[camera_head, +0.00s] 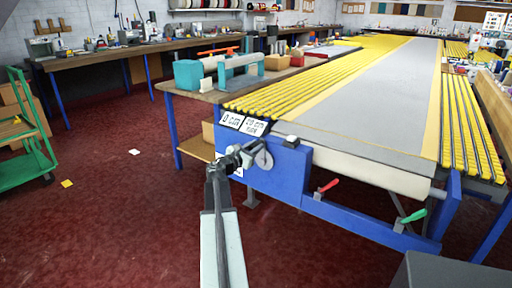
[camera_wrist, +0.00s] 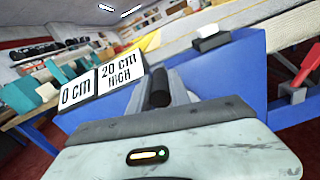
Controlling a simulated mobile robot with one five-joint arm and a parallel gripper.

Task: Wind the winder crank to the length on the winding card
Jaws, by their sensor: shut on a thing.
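My gripper (camera_head: 238,158) is at the winder on the blue end of the long table. In the wrist view its fingers (camera_wrist: 165,90) are shut on the dark crank handle (camera_wrist: 159,88). In the head view a pale round crank disc (camera_head: 264,159) shows just right of my gripper, partly hidden. A white card reading "0 cm" (camera_wrist: 76,92) stands left of a card reading "20 cm HIGH" (camera_wrist: 121,75). Both cards also show in the head view, the "0 cm" card (camera_head: 231,120) and the "20 cm" card (camera_head: 255,127), above the crank.
The long table carries a grey strip (camera_head: 385,95) with yellow slats beside it. A red lever (camera_head: 328,185) and a green lever (camera_head: 414,216) stick out from its near end. A green cart (camera_head: 22,150) stands at the left. The red floor between is mostly clear.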

